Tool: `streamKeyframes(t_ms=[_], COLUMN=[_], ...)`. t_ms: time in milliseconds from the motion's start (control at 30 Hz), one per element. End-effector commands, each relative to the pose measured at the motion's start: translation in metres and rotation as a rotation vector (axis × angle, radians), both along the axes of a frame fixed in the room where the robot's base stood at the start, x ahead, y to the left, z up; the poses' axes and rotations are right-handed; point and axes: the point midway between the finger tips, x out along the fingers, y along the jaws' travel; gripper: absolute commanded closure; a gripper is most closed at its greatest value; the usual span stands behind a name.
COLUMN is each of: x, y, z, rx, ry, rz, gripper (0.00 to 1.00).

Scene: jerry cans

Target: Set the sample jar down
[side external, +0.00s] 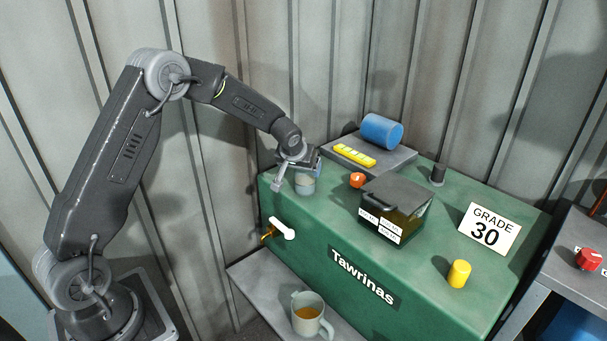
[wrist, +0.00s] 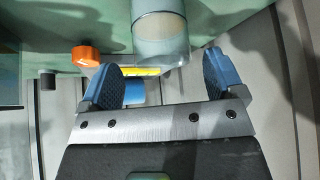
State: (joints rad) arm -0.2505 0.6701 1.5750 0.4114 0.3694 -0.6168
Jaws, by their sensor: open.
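The sample jar (side external: 305,184) is a small clear cylinder with pale contents. It appears to stand upright on the green top of the Tawrinas tank (side external: 335,214), near its left end. My gripper (side external: 298,174) is at the jar, with its fingers spread. In the wrist view, the jar (wrist: 160,38) shows at the top centre, ahead of the gap between the two blue finger pads (wrist: 161,82). The pads are wide apart and neither visibly touches the jar. The jar's top is partly hidden by my gripper in the side view.
Behind the jar, a grey slab (side external: 398,163) carries a blue cylinder (side external: 382,131) and a yellow block (side external: 355,155). An orange-red cap (side external: 357,180) and a dark-lidded box (side external: 397,207) stand to the right. A mug (side external: 309,316) sits on the lower shelf below a white tap (side external: 282,228).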

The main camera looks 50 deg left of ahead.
Motion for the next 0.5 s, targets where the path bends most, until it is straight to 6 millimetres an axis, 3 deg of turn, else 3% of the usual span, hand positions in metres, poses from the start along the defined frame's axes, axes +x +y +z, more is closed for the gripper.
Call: streamKeyframes(t_ms=[233,500], x=[-0.022,-0.031], y=[-0.013,-0.018], z=[0.040,0.054], rx=[0.001,0.001], ry=[0.000,0.002], rz=[0.001,0.000], gripper=[0.12,0.12])
